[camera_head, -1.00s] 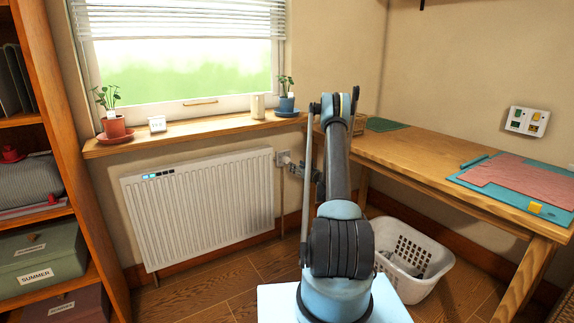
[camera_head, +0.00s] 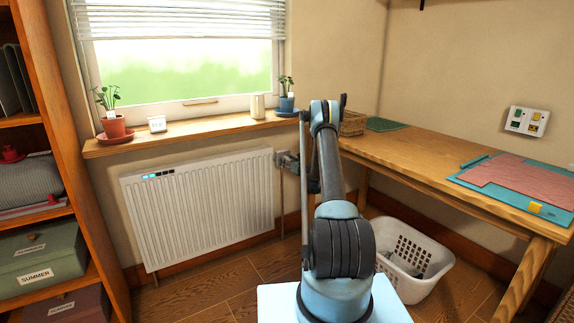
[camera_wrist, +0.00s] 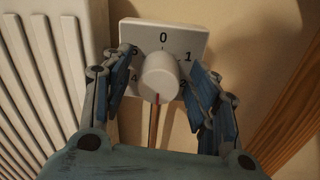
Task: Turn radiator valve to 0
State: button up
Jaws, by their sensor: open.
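The radiator valve is a round white knob (camera_wrist: 160,77) on a white square dial plate (camera_wrist: 188,40) in the wrist view. The plate shows 0 at the top, with 1 and 2 down the right and more numbers on the left, partly covered. A red mark on the knob points down, away from 0. My gripper (camera_wrist: 161,68) is open, with one blue finger on each side of the knob; I cannot tell whether either touches it. In the head view my gripper (camera_head: 291,161) is at the radiator's upper right end and mostly hides the valve.
The white radiator (camera_head: 200,205) stands left of the valve, under the wooden windowsill (camera_head: 190,133). A wooden desk (camera_head: 430,165) is on the right, with a white laundry basket (camera_head: 408,285) below it. A wooden shelf (camera_head: 65,140) stands at the far left.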

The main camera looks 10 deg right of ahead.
jog(key=c, duration=1.1)
jog(key=shift+o, duration=0.2)
